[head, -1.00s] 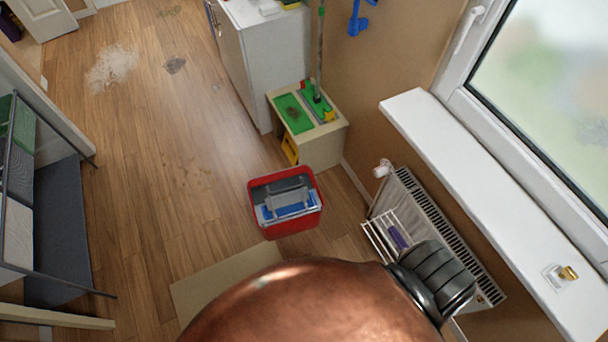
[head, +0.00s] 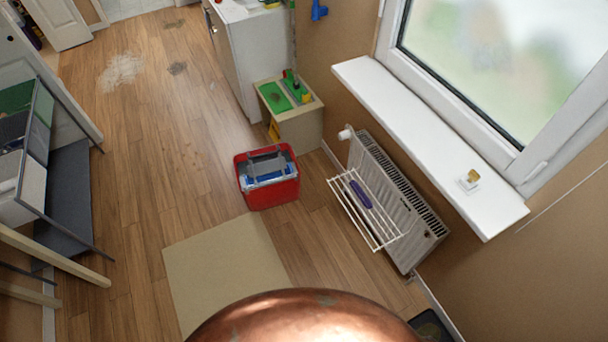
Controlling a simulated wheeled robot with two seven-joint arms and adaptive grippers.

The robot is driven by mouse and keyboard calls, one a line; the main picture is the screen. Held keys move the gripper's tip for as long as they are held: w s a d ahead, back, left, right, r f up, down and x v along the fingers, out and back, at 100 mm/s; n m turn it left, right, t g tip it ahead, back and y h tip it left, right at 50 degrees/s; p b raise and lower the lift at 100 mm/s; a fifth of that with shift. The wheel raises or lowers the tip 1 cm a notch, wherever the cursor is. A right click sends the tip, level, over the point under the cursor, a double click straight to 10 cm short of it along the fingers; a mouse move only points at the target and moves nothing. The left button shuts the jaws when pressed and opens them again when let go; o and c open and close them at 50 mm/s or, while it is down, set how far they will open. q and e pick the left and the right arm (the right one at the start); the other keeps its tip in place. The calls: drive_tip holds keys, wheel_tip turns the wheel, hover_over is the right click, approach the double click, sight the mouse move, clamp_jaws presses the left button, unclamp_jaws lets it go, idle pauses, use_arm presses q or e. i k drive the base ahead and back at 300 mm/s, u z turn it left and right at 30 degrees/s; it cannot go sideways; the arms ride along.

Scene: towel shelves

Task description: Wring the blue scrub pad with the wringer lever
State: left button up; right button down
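A red bucket (head: 271,190) stands on the wooden floor near the middle of the head view. A grey wringer (head: 266,163) sits in its top. Something blue (head: 270,175), which may be the scrub pad, shows in the wringer; its exact shape is too small to tell. I cannot clearly make out the lever. Neither of my grippers shows in the head view. A rounded copper-coloured part fills the bottom of the picture and hides the floor there.
A beige mat (head: 215,265) lies in front of the bucket. A radiator (head: 395,205) with a white drying rack (head: 362,210) holding a purple item (head: 361,194) is at right, under the windowsill (head: 430,150). A small cabinet (head: 297,125) stands behind the bucket. Shelves (head: 70,200) are at left. Floor left of the bucket is clear.

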sight(279, 163)
drive_tip(key=u, duration=0.55)
drive_tip(key=i, duration=0.75)
drive_tip(key=u, duration=0.2)
